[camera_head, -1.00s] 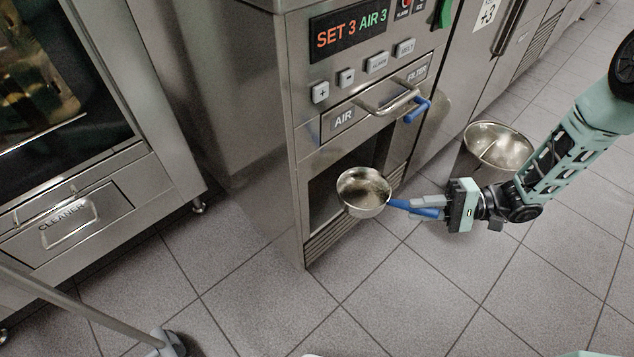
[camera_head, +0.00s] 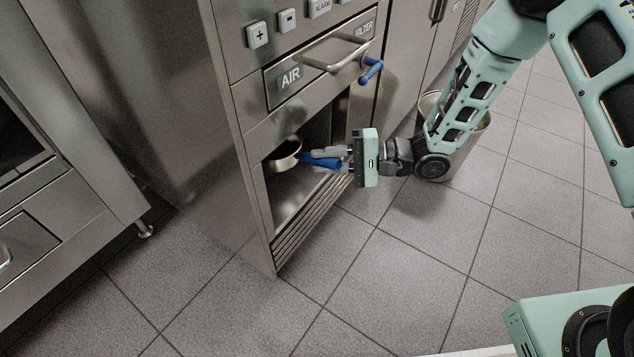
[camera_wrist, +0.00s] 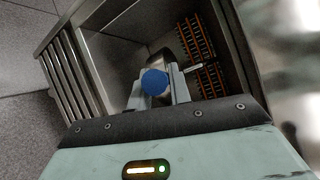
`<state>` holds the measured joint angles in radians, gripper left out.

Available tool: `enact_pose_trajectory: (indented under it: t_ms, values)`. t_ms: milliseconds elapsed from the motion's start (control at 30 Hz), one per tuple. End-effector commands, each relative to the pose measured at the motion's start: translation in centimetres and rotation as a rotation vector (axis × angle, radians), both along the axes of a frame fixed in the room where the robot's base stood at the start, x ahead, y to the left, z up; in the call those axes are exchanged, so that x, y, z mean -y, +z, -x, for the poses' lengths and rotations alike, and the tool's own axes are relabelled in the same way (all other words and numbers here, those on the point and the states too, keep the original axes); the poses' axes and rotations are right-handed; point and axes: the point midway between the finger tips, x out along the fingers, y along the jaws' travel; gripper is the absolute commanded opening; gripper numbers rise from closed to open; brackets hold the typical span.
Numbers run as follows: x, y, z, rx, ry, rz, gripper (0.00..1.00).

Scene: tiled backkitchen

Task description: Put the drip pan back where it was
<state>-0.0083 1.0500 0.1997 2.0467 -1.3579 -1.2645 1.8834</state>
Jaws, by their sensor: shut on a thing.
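The drip pan (camera_head: 286,152) is a small round metal pan with a blue handle (camera_head: 322,159). In the head view it is inside the open bay (camera_head: 300,185) low in the steel machine, partly hidden by the bay's left wall. My gripper (camera_head: 335,160) is shut on the blue handle, at the bay's opening. In the wrist view the round blue handle end (camera_wrist: 155,83) sits between the two fingers, with part of the metal pan (camera_wrist: 163,62) behind it. I cannot tell whether the pan touches the bay floor.
Above the bay is the AIR FILTER drawer (camera_head: 320,62) with a bar handle and a blue lever (camera_head: 371,70). A metal bin (camera_head: 478,124) stands on the floor behind my arm. The wrist view shows orange-and-black slatted parts (camera_wrist: 197,42) inside the bay. The tiled floor in front is clear.

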Motion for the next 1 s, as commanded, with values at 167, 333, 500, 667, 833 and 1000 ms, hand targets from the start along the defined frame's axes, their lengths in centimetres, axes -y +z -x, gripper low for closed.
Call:
enact_pose_trajectory:
  t_ms: [167, 333, 500, 667, 833, 1000]
  values:
    - [0.0, -2.1, 0.0, 0.001, 0.001, -0.001, 0.0]
    - [0.0, -5.0, 0.0, 0.0, 0.001, -0.001, 0.0]
    - [0.0, -5.6, 0.0, 0.002, 0.001, -0.002, 0.0]
    - [0.0, -5.5, 0.0, 0.002, 0.001, -0.002, 0.0]
    - [0.0, -5.7, 0.0, 0.001, 0.001, 0.0, 0.36]
    - [0.0, -5.7, 0.0, 0.001, 0.001, 0.0, 0.41]
